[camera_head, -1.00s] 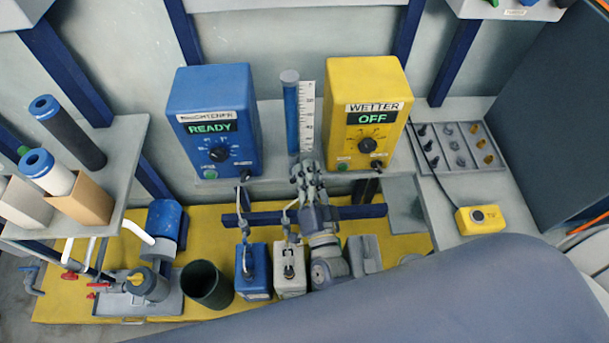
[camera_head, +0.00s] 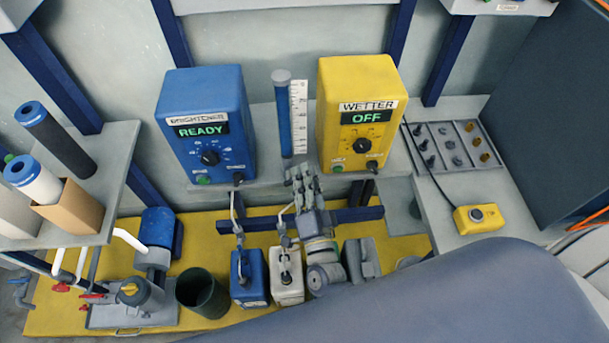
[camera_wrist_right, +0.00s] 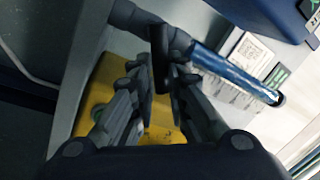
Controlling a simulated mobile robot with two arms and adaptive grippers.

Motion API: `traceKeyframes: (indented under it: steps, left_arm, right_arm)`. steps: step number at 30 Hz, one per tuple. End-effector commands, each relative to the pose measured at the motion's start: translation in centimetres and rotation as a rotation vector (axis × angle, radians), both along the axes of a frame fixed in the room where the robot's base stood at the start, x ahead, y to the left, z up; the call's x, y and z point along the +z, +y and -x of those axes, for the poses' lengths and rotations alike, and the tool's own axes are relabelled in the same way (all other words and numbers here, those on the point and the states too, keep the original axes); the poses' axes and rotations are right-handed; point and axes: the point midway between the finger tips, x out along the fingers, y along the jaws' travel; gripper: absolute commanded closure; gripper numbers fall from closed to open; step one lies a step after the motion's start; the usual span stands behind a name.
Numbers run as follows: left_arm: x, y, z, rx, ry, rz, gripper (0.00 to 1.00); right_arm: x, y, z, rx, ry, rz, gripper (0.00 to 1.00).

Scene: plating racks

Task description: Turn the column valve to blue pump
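The column is a blue tube (camera_head: 285,120) standing beside a white scale between the two pumps. It also shows in the right wrist view (camera_wrist_right: 238,76), lying slanted. The dark valve handle (camera_wrist_right: 160,55) is at the tube's lower end. In the head view my gripper hides the valve. My right gripper (camera_head: 299,176) reaches up to the column's base. In the wrist view its open fingers (camera_wrist_right: 160,78) stand either side of the handle, with narrow gaps; firm contact is not visible. The blue pump (camera_head: 205,110) reads READY; the yellow pump (camera_head: 352,95) reads OFF. My left gripper is not in view.
A blue canister (camera_head: 249,275) and a white canister (camera_head: 287,286) stand below the column, close to my right wrist. A dark bucket (camera_head: 203,293) is left of them. A yellow button box (camera_head: 479,218) and a parts tray (camera_head: 455,146) lie on the right shelf.

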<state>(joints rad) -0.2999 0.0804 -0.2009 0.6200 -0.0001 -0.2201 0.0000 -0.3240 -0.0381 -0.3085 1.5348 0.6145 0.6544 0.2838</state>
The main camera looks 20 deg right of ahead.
Motion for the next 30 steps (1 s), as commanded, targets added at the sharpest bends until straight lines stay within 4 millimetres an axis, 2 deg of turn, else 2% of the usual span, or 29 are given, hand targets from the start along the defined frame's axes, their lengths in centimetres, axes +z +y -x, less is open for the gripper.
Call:
traceKeyframes:
  steps: [11, 14, 17, 24, 30]
  left_arm:
    - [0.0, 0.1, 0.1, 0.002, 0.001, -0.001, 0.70]
    - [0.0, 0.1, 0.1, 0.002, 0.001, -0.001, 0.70]
    - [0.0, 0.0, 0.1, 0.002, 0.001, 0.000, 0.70]
    - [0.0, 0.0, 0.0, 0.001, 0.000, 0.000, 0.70]
    - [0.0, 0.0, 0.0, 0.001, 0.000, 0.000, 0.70]
  right_arm:
    - [0.0, 0.0, 0.0, 0.001, -0.001, 0.000, 0.68]
    - [-0.1, 0.1, 0.6, 0.000, 0.000, 0.001, 0.68]
    - [-0.4, 0.2, 1.9, 0.001, 0.002, 0.002, 0.68]
    - [-1.2, 0.7, 7.0, 0.001, 0.003, 0.001, 0.68]
    - [-1.8, 1.1, 10.4, 0.001, 0.004, 0.002, 0.68]
